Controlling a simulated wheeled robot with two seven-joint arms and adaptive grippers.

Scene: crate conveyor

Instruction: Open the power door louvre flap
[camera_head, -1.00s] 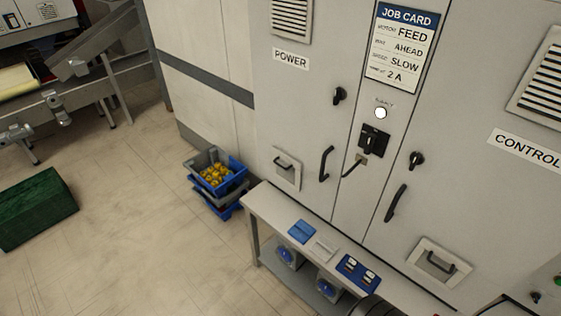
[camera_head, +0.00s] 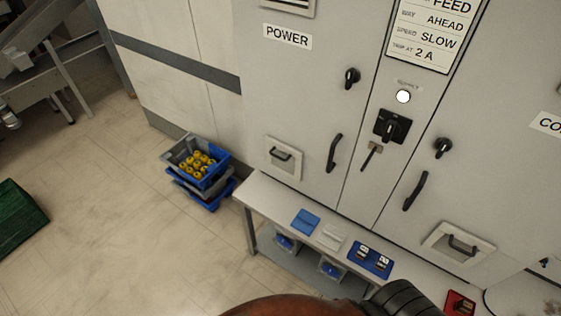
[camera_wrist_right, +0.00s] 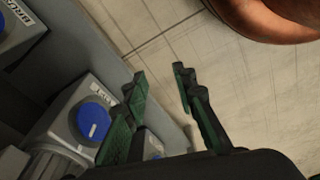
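The power door (camera_head: 290,90) is a pale grey cabinet door with a POWER label, a black knob and a black handle. Low on it is a small framed flap (camera_head: 271,159) with a dark pull, which looks closed. The slatted louvre (camera_head: 290,4) at the door's top is mostly cut off by the picture edge. My right gripper (camera_wrist_right: 160,73) is open and empty in the right wrist view, its green-padded fingers pointing over the floor beside the bench. Part of my arm shows at the bottom of the head view, well below the flap. My left gripper is not in view.
A narrow bench (camera_head: 258,197) stands before the cabinet, with blue and white items on top and blue-faced units (camera_wrist_right: 93,121) on its lower shelf. Stacked crates (camera_head: 207,187) with yellow parts stand left of it. The floor (camera_head: 120,230) further left is mostly clear.

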